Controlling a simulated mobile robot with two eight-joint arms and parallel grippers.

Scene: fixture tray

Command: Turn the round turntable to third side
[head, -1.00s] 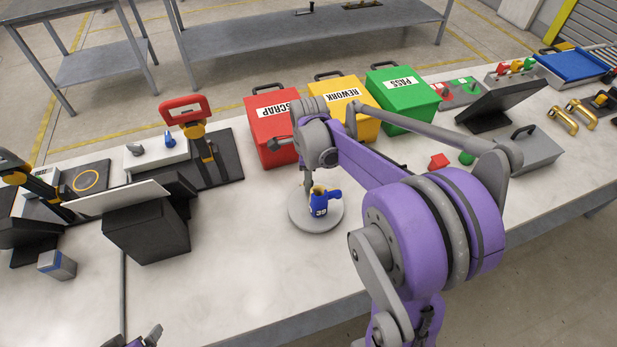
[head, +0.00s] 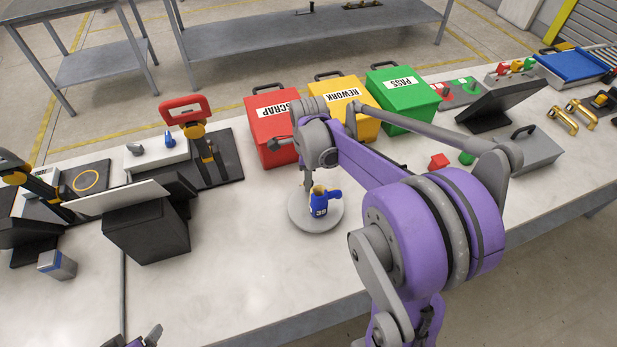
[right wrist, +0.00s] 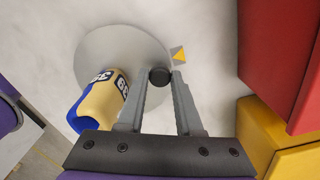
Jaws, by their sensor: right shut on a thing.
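The round grey turntable (head: 300,220) lies flat on the bench, and it also shows in the right wrist view (right wrist: 110,45). A blue and tan part (head: 320,206) with a dark label stands on it; it shows in the right wrist view too (right wrist: 97,97). My right gripper (head: 306,190) reaches down at the turntable's far side. In the right wrist view its fingers (right wrist: 160,78) are shut on a black knob (right wrist: 159,77) near the disc's rim. My left gripper (head: 146,338) shows only partly at the bottom edge, and its jaws cannot be made out.
A yellow triangular marker (right wrist: 179,55) lies beside the disc's rim. Red SCRAP (head: 270,130), yellow REWORK (head: 362,125) and green PASS (head: 405,105) bins stand behind the turntable. A black box (head: 147,228) stands at left. The bench between it and the turntable is clear.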

